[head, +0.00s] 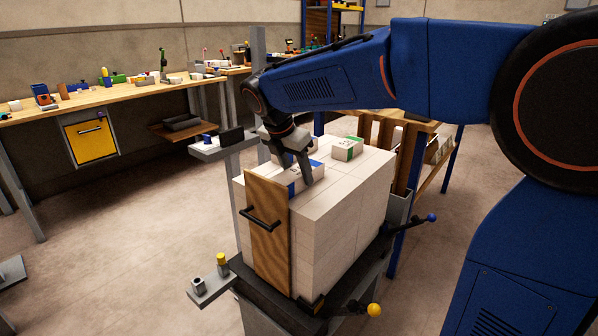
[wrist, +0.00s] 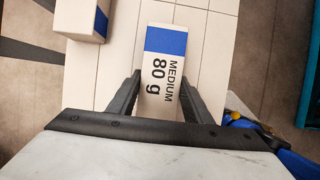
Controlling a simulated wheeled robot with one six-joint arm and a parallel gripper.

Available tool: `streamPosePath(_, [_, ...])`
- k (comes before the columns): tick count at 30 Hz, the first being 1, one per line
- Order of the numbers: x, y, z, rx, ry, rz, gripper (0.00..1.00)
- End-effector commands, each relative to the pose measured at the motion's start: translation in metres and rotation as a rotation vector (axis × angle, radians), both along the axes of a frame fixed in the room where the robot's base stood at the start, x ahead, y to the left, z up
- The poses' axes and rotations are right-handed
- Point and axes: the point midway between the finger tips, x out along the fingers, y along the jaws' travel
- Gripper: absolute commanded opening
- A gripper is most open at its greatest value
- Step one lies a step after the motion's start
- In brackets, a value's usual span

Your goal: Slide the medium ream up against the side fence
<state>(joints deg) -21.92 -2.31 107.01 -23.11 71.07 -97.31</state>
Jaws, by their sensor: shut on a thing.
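The medium ream (wrist: 165,62) is a white block with a blue band, marked "MEDIUM 80 g" in the wrist view. It lies on top of a pale stack (head: 345,205), and in the head view part of it (head: 318,165) shows beside the fingers. My gripper (wrist: 160,88) is shut on the ream, one finger along each side; it also shows in the head view (head: 300,180). The fingers hide part of the ream there. An upright wooden board (head: 270,240) with a black handle stands at the stack's near left side; I cannot tell if this is the side fence.
Another small ream (head: 347,148) with a green side lies farther back on the stack; a block with a blue band (wrist: 82,18) shows at the wrist view's upper left. Wooden slats (head: 388,130) stand behind the stack. Much of the stack's top right is bare.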

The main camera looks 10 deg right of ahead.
Motion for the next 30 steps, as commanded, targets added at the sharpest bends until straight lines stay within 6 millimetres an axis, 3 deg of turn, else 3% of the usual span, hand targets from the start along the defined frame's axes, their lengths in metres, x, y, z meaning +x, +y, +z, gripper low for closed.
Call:
streamPosePath(11, [-0.005,0.007,0.0,0.001,-0.001,0.0,0.11])
streamPosePath(12, [-0.005,0.007,0.0,0.001,-0.001,0.0,0.55])
streamPosePath(14, [-0.005,0.007,0.0,0.001,-0.001,0.0,0.67])
streamPosePath(24, [-0.005,0.008,0.002,0.0,0.0,0.0,0.67])
streamPosePath(30, [-0.01,0.015,0.022,0.002,-0.002,0.001,0.67])
